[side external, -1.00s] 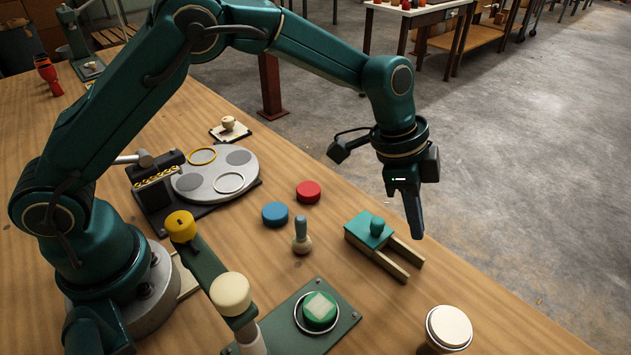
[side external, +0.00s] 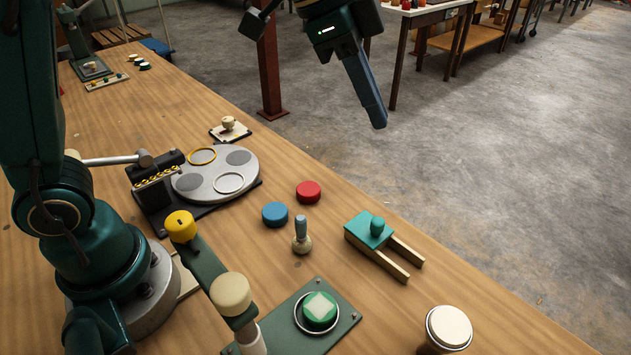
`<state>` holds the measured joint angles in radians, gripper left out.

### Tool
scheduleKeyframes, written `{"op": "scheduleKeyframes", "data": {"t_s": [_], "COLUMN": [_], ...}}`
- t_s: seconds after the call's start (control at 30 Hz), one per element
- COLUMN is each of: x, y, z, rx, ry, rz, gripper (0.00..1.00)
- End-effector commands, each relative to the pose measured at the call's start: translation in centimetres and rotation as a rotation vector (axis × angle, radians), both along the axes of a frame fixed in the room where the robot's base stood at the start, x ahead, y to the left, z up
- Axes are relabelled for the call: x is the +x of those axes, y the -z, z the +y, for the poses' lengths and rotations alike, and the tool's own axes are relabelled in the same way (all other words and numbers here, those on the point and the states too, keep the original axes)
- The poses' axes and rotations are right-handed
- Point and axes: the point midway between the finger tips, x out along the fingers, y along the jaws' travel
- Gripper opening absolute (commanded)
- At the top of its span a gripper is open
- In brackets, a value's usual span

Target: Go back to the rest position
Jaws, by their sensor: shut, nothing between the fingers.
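My gripper (side external: 376,122) is in the upper middle of the side external view, raised well above and beyond the table (side external: 470,312). Its fingers are together and point down and slightly right. Nothing is held, and it touches nothing. The upper part of my arm is cut off by the top edge of the view.
A grey round plate (side external: 215,180) with two rings lies near my base. Blue (side external: 275,214) and red (side external: 308,192) discs, a small peg (side external: 301,238), a teal-topped stand (side external: 368,230), a green disc (side external: 319,310) on a plate and a white-topped drum (side external: 449,328) stand nearer.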

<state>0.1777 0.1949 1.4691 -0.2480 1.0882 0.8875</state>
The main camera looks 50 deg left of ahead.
Motion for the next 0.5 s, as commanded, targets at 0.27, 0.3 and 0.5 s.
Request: {"op": "scheduleKeyframes", "data": {"t_s": [0.27,0.3,0.5], "x": [-6.5,-7.6,-12.6], "y": [-2.0,-1.9,0.7], "z": [5.2,5.8,8.6], "rx": [-0.021,-0.027,-0.068], "ry": [-0.29,-0.339,-0.601], "rz": [-0.059,-0.063,-0.07], "gripper": [0.0,0.0,0.0]}}
